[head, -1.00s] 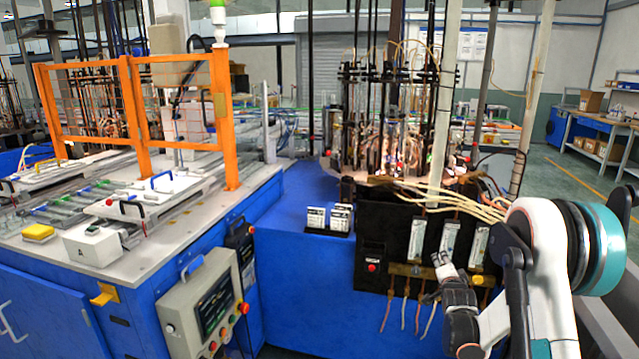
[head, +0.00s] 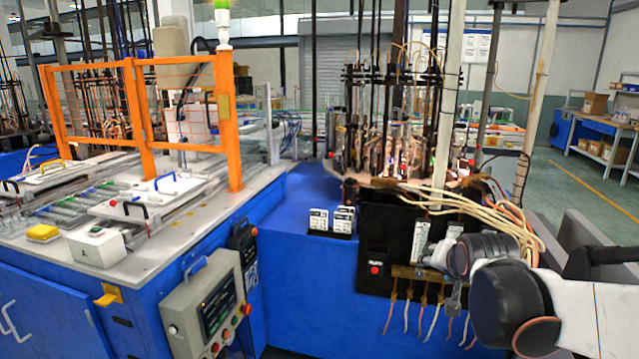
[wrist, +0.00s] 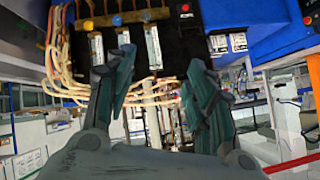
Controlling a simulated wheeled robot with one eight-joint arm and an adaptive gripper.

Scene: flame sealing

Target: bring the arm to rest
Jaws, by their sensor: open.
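My gripper (wrist: 160,58) is open and empty in the wrist view. Its two dark green-grey fingers stand apart, with tan cables and part of the black panel visible between and beyond them. In the head view my arm reaches in from the lower right, with dark joints and a white link in front of the panel's right side. The gripper itself is mostly hidden there behind my own arm.
The black panel (head: 375,238) with a red button and hanging wires is close to my arm. Tan cables (head: 480,207) loop above it. A blue machine with a control box (head: 205,305) and orange guard frame (head: 140,110) stands left. Open floor (head: 590,195) lies at right.

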